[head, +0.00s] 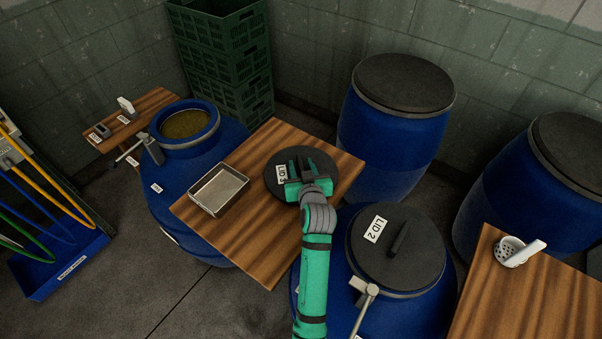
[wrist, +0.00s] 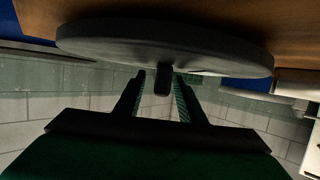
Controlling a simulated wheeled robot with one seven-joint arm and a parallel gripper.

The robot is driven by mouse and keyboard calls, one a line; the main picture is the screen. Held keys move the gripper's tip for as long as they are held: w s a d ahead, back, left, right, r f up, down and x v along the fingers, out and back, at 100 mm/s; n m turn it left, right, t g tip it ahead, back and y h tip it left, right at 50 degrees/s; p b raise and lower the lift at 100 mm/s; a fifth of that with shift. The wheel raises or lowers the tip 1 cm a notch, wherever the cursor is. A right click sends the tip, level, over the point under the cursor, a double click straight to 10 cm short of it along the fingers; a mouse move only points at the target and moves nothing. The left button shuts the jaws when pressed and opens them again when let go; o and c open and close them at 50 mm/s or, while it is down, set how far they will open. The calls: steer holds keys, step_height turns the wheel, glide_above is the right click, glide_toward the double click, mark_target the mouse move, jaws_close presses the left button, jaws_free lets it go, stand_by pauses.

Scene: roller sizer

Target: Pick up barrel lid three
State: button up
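Barrel lid three (head: 271,163) is a dark round disc lying on the wooden board, with a white "LID 3" label (head: 282,176) at its left edge. My green gripper (head: 304,168) is over the middle of the lid. In the wrist view, the lid (wrist: 100,40) shows edge-on, with its dark handle (wrist: 162,82) between my two fingers (wrist: 161,95). The fingers stand apart, one on each side of the handle, with narrow gaps visible. In the head view my gripper hides the handle.
A metal tray (head: 218,190) sits on the same board (head: 262,262), left of the lid. A blue barrel with lid 2 (head: 420,255) stands close at the right. An open barrel (head: 190,165) is at the left, another lidded barrel (head: 385,140) behind. Green crates (head: 235,65) stand at the back.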

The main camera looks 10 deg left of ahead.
steer(key=shift+c, duration=0.6)
jaws_close()
steer(key=shift+r, duration=0.1)
